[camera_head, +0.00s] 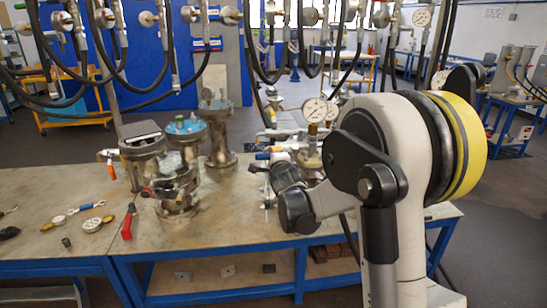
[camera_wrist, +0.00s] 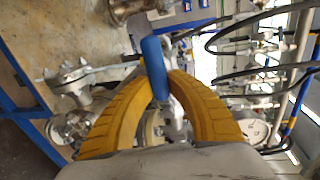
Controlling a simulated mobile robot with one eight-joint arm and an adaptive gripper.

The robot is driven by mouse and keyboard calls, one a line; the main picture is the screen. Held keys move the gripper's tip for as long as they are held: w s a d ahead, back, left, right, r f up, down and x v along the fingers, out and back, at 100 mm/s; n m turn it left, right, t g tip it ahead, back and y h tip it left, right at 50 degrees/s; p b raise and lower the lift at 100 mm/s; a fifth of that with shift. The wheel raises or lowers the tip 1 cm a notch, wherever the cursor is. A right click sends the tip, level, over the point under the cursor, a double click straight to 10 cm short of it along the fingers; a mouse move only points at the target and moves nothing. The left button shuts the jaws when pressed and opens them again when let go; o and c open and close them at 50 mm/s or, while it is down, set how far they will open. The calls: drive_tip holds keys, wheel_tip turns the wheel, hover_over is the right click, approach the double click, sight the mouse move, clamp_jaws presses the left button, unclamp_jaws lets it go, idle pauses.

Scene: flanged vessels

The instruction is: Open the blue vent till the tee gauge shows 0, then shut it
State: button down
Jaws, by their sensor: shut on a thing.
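The blue vent handle (camera_wrist: 153,62) stands between the yellow fingertips of my gripper (camera_wrist: 160,88) in the wrist view, and the gripper is shut on it. In the head view a blue piece (camera_head: 262,156) shows beside the vessel fittings, with my gripper mostly hidden behind my arm. Two round gauges, a left one (camera_head: 315,110) and a right one (camera_head: 333,111), stand above these fittings. A white gauge dial (camera_wrist: 252,131) also shows at the right in the wrist view. The dials are too small to read, and I cannot tell which is the tee gauge.
Several metal flanged vessels stand on the bench left of my arm, including one with a blue top (camera_head: 184,127). Black hoses (camera_head: 150,98) hang across the back. The front middle of the bench is clear.

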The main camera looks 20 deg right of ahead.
drive_tip(key=c, duration=1.3)
unclamp_jaws()
drive_tip(key=shift+s, duration=0.1)
drive_tip(key=v, duration=1.2)
